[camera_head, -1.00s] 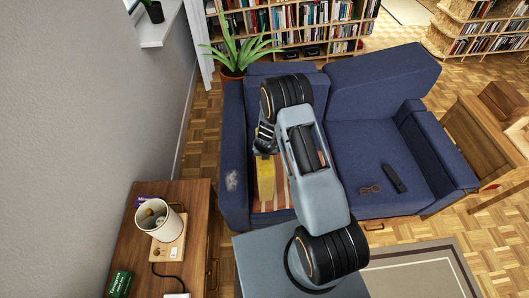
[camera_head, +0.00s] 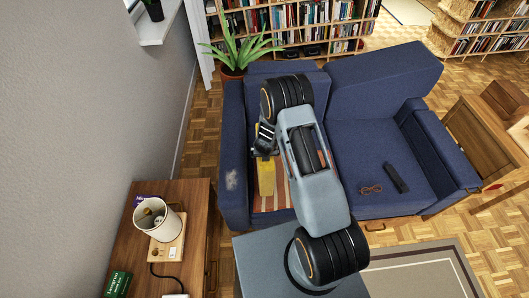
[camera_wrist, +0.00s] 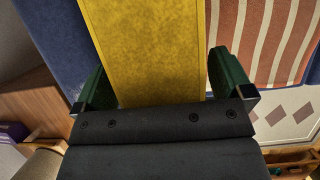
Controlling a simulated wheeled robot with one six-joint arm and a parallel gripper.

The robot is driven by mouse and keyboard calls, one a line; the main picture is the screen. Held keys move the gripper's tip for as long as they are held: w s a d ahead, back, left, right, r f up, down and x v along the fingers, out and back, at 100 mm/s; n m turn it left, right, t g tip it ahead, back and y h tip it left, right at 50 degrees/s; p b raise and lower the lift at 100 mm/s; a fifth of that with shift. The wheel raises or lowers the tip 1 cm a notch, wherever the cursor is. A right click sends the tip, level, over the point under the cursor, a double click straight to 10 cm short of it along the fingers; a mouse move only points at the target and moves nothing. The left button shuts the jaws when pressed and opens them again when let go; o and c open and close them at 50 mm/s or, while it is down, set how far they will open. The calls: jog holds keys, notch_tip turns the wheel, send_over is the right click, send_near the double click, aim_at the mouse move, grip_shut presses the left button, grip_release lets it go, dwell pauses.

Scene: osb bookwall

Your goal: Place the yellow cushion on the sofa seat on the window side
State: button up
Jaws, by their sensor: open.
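The yellow cushion (camera_head: 266,176) stands on edge on the left seat of the blue sofa (camera_head: 381,155), the seat nearer the window. In the wrist view the cushion (camera_wrist: 150,50) runs up between the two green fingers of my gripper (camera_wrist: 165,88). The fingers are open, with a gap on the cushion's right side and a smaller one on its left. In the head view my gripper (camera_head: 265,140) is just above and behind the cushion's far end, and my arm hides part of the seat.
A striped cloth (camera_head: 284,190) lies on the same seat. Glasses (camera_head: 371,189) and a dark remote (camera_head: 396,178) lie on the right seat. A wooden cabinet (camera_head: 197,205) with a lamp (camera_head: 155,218) stands at the left. A plant (camera_head: 237,50) stands behind the sofa.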

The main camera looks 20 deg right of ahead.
jog(key=shift+s, duration=0.15)
jog(key=p+v, duration=0.1)
jog(key=v, duration=0.3)
jog(key=p+v, duration=0.2)
jog(key=v, duration=0.2)
jog(key=p+v, duration=0.1)
jog(key=v, duration=0.3)
jog(key=shift+w+r+p, duration=0.3)
jog(key=shift+w, duration=0.05)
jog(key=s+a+r+n+y, duration=0.2)
jog(key=r+n, duration=0.8)
jog(key=r, duration=0.1)
jog(key=s+a+r+n+y, duration=0.1)
jog(key=s+a+r+n, duration=0.15)
jog(key=r+n, duration=0.75)
jog(key=s+d+r+n+h, duration=0.1)
jog(key=s+d+r+n, duration=0.1)
jog(key=s+r+n, duration=0.3)
jog(key=s+d+r+n+h, duration=0.1)
jog(key=s+d+r+n, duration=0.2)
jog(key=s+n, duration=0.7)
jog(key=shift+d+r+n, duration=0.2)
jog(key=shift+r+n, duration=0.75)
jog(key=shift+n, duration=0.65)
jog(key=shift+c, duration=0.3)
